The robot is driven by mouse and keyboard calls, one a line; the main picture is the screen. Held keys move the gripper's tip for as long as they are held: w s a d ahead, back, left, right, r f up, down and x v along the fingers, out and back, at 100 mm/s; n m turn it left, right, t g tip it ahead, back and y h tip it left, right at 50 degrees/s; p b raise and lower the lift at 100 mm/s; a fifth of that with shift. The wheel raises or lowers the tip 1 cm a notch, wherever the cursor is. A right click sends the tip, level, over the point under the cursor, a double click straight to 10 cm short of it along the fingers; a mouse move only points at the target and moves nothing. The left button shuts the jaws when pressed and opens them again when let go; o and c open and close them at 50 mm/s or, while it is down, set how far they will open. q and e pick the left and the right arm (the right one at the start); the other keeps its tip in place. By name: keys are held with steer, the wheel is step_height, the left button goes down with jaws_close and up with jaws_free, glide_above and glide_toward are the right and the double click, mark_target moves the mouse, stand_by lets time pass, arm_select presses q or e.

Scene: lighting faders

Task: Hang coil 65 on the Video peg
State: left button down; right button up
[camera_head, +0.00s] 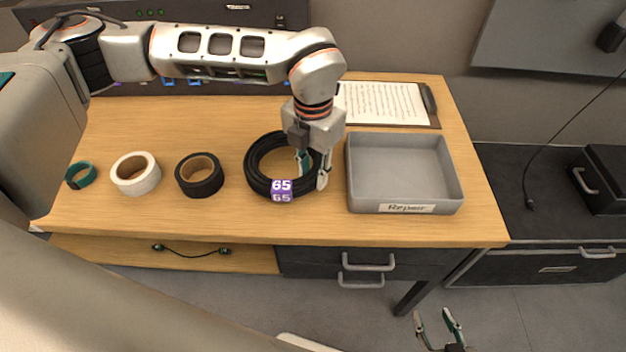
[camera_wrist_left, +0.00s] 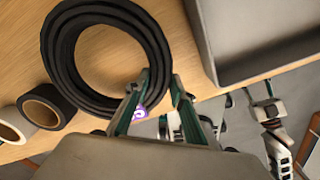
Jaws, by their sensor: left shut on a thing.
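Coil 65 (camera_head: 254,168) is a black cable ring with a purple tag reading 65 (camera_head: 281,190), lying on the wooden bench. It also shows in the left wrist view (camera_wrist_left: 57,50). My left gripper (camera_head: 313,171) points down at the coil's right side, one finger inside the ring and one outside, shut on the cable. Its fingers also show in the left wrist view (camera_wrist_left: 159,82), partly hiding the tag. My right gripper (camera_head: 432,314) is open and empty, low in front of the bench. No Video peg is visible in these views.
A grey Repair tray (camera_head: 357,205) stands close to the coil's right. Black tape (camera_head: 185,182), white tape (camera_head: 124,178) and a teal ring (camera_head: 72,182) lie to its left. A clipboard (camera_head: 383,103) lies behind the tray. The bench front (camera_head: 250,226) is clear.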

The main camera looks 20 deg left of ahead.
arm_select(q)
step_height(320, 180, down, 3)
stand_by(0.3)
steer(key=c, duration=1.7)
jaws_free()
steer(key=shift+f, duration=0.1)
steer(key=shift+f, duration=0.3)
step_height(320, 180, up, 8)
steer(key=shift+s+r, duration=0.1)
steer(key=shift+d, duration=0.1)
